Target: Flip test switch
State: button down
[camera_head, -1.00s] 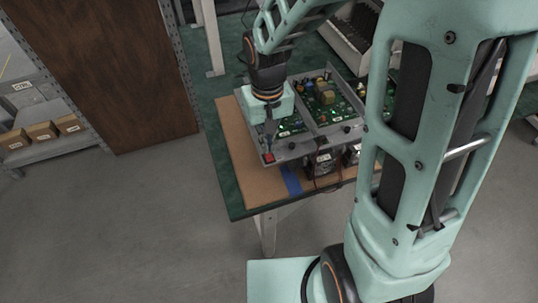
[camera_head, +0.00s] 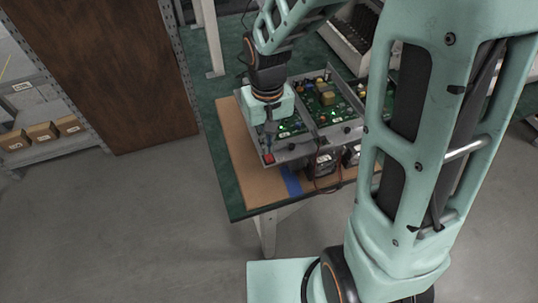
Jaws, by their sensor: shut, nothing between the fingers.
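A small red switch (camera_head: 268,158) sits at the front left corner of a grey metal test fixture (camera_head: 296,152) on the table. My gripper (camera_head: 270,148) points down just above and beside the red switch, with its fingers shut and nothing between them. I cannot tell whether the fingertips touch the switch. Green circuit boards (camera_head: 328,102) with several components lie in the fixture, and small green lights glow near my gripper. My gripper body hides part of the left board.
The fixture stands on a brown mat (camera_head: 245,170) on a green-topped table (camera_head: 228,178). Dark box-like parts with cables (camera_head: 322,163) are at the fixture's front. A brown wooden panel (camera_head: 105,70) and a shelf with cardboard boxes (camera_head: 42,133) stand at the left.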

jog(key=shift+f+b, duration=0.9)
jog(key=shift+f, duration=0.2)
dwell(0.5)
jog(key=shift+r+p, duration=2.85)
jog(key=shift+r, duration=0.75)
